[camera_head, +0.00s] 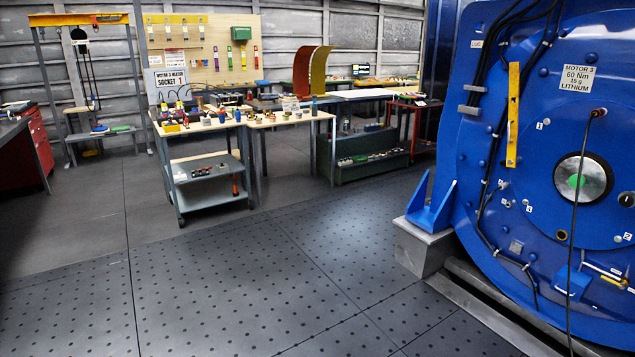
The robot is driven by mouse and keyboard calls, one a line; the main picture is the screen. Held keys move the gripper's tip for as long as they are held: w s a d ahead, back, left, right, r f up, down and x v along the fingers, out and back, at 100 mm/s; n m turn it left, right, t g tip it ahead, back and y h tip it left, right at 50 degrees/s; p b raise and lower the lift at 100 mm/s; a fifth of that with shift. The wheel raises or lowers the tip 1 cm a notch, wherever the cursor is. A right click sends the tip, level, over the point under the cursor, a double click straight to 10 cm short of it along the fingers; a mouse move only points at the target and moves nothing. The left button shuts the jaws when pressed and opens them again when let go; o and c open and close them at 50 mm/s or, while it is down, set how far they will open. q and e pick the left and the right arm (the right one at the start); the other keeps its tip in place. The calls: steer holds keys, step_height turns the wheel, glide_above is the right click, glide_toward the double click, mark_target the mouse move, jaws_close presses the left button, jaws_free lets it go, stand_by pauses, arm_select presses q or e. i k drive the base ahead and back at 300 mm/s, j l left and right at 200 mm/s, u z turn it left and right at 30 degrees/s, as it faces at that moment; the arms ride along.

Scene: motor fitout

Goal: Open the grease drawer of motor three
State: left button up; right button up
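The big blue motor (540,200) fills the right side of the head view. Its plate (577,77) reads "MOTOR 3, 60 Nm, 15 g, LITHIUM". A round port with a green centre (578,181) sits in its face, and a black cable hangs down in front of it. I cannot make out a drawer marked for grease. A red cabinet (22,165) under a bench is cut off at the left edge, and its labels are not readable. Neither of my grippers is in view.
A grey trolley (208,170) and a bench (290,118) carrying many small parts stand mid-left. A sign (167,86) reads "MOTOR 3 HEATER SOCKET 1". A pegboard with tools (205,60) and a yellow gantry (80,19) stand behind. The dark perforated floor (230,280) in front is clear.

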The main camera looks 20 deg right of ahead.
mark_target(558, 284)
steer(key=i+l+z, duration=0.1)
steer(key=i+z, duration=0.2)
steer(key=z, duration=0.2)
steer(key=i+z, duration=0.25)
steer(key=z, duration=0.25)
steer(key=i+j+z, duration=0.15)
steer(key=i+z, duration=0.15)
steer(key=z, duration=0.2)
steer(key=i+j+z, duration=0.25)
steer(key=z, duration=0.25)
